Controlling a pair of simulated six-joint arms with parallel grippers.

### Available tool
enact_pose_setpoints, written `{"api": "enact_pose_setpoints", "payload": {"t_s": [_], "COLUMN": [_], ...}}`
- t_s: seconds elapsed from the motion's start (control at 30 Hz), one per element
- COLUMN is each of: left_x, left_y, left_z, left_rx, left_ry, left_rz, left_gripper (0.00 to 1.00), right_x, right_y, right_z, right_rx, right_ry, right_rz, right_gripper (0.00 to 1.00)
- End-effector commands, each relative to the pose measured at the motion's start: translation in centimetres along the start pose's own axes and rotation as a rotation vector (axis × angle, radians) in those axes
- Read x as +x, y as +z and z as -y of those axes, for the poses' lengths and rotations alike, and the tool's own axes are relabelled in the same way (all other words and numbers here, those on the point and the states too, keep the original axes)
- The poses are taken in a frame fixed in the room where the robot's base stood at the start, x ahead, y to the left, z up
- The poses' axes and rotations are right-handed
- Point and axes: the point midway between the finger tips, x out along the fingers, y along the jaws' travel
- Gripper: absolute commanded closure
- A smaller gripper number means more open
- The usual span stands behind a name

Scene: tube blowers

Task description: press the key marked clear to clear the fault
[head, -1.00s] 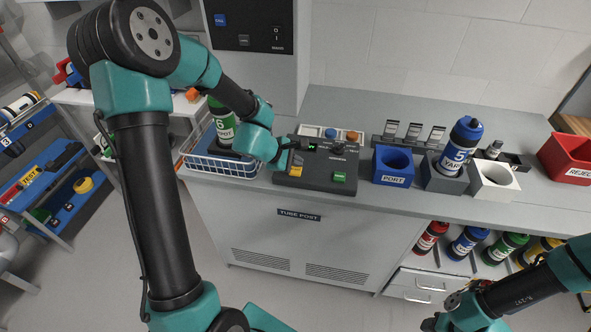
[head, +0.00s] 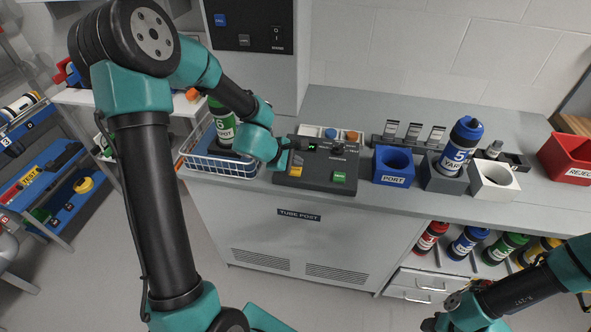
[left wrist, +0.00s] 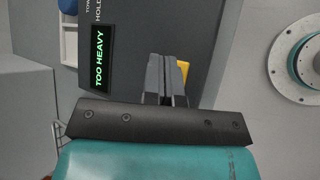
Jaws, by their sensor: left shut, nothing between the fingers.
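The dark control panel (head: 316,180) stands on the counter with a green key (head: 339,177) at its front right and a yellow key (head: 295,171) at its front left. The lettering on the keys is too small to read. My left gripper (head: 295,145) is over the panel's left part, behind the yellow key in the head view. In the left wrist view its fingers (left wrist: 166,78) are shut and empty, and part of the yellow key (left wrist: 184,73) shows beside them. I cannot tell whether they touch the panel. The display (left wrist: 98,68) reads "TOO HEAVY".
A wire basket (head: 205,161) with a green tube stands left of the panel. A blue port block (head: 393,178) and a blue-capped tube (head: 461,145) in a grey holder stand to its right. A red reject bin (head: 570,160) is at far right.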

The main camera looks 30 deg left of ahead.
Motion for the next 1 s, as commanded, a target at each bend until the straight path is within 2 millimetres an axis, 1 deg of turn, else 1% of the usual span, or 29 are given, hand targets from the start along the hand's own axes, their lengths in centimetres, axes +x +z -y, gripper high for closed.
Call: {"api": "enact_pose_setpoints", "payload": {"t_s": [0.23,1.0], "left_x": [0.51,0.76], "left_y": [-0.37,-0.56], "left_z": [0.38,0.56], "left_rx": [-0.001,-0.001], "left_ry": [-0.001,0.0], "left_rz": [0.0,0.0], "left_gripper": [1.0,1.0], "right_x": [0.0,0.0], "right_y": [0.0,0.0], "right_z": [0.0,0.0], "right_rx": [0.0,0.0], "right_ry": [0.0,0.0], "right_rz": [0.0,0.0], "right_gripper": [0.57,0.57]}}
